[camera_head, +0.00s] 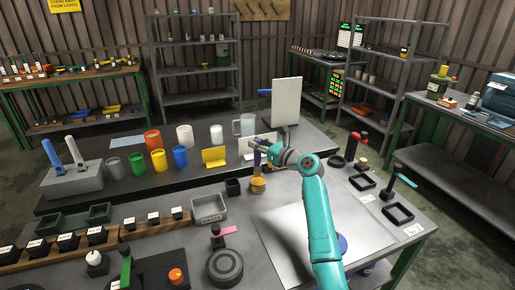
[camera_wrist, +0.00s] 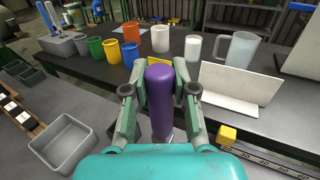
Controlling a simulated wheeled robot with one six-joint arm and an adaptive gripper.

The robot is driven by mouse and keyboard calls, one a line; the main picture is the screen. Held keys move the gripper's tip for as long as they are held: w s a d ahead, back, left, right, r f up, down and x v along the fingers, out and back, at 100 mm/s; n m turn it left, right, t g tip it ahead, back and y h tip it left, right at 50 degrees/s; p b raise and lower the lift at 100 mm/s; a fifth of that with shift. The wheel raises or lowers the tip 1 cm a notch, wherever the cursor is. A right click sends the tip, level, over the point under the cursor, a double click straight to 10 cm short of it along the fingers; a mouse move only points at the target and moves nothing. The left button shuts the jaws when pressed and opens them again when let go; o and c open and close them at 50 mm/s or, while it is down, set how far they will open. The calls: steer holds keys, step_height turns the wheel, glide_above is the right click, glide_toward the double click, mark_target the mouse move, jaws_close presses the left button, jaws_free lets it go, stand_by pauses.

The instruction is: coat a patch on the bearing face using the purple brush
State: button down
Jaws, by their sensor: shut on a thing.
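The purple brush (camera_wrist: 160,90) stands upright between the fingers of my gripper (camera_wrist: 160,92) in the wrist view, its purple handle clasped from both sides. In the head view the purple brush (camera_head: 257,158) shows at the end of my teal arm, at my gripper (camera_head: 262,152), above the table. A small orange-yellow round piece (camera_head: 257,185) is just below it; I cannot tell whether they touch. The brush tip is hard to make out. A dark round disc-like part (camera_head: 225,267) lies at the front of the table; I cannot tell whether it is the bearing.
A grey waste tray (camera_head: 209,219) and a small black box (camera_head: 233,187) stand left of the brush. Several coloured cups, a yellow holder (camera_head: 214,157) and a white upright panel (camera_head: 286,101) stand behind. Black square frames (camera_head: 398,214) lie at right. A pale mat (camera_head: 290,235) is partly under my arm.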

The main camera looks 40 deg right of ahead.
steer(key=shift+r, duration=2.2)
